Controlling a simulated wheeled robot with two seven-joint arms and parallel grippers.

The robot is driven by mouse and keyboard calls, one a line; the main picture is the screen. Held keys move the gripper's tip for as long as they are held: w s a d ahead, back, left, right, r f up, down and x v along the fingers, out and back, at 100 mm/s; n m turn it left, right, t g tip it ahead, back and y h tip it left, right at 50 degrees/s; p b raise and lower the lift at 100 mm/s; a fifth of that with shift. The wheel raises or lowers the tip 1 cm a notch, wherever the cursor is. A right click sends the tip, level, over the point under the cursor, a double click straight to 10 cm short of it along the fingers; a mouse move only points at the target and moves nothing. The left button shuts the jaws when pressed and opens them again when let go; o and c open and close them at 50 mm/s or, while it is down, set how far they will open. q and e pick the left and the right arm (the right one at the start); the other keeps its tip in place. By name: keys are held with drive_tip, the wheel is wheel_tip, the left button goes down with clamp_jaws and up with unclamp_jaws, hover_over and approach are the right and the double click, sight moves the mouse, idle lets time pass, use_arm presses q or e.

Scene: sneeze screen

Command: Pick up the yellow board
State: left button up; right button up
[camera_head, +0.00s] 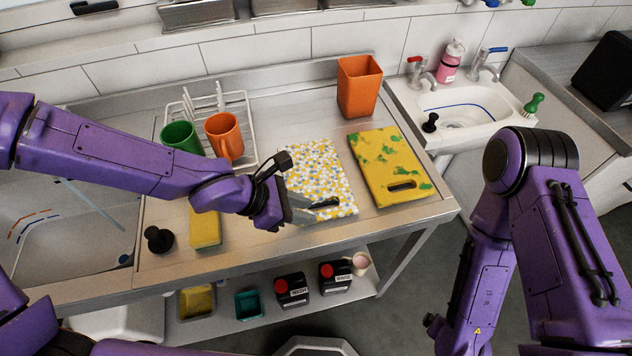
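The yellow board (382,160) lies flat on the steel counter, right of centre. It has green patches and a dark handle slot at its near end. A white board with yellow and grey speckles (318,165) lies to its left. My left gripper (312,207) is over the near end of the speckled board, left of the yellow board and apart from it. Its fingers are small and seen edge-on, so I cannot tell whether they are open or hold anything.
An orange bin (359,86) stands behind the yellow board. A white rack (250,118) with green and orange cups stands at the back left. A white sink (470,106) is to the right. A yellow block (205,229) and black plunger-like knob (158,239) are at the left front.

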sight(327, 213)
use_arm(q)
drive_tip(key=shift+d+f+b, duration=0.6)
drive_tip(key=shift+f, duration=0.2)
drive_tip(key=w+d+f, duration=0.2)
drive_tip(key=shift+w+d+f, duration=0.25)
drive_tip(key=shift+d+f, duration=0.05)
drive_tip(key=shift+f, duration=0.05)
drive_tip(key=shift+s+d, duration=0.15)
drive_tip(key=shift+d, duration=0.05)
drive_tip(key=shift+s+r, duration=0.2)
drive_tip(key=shift+w+a, duration=0.1)
drive_tip(key=shift+a, duration=0.05)
clamp_jaws()
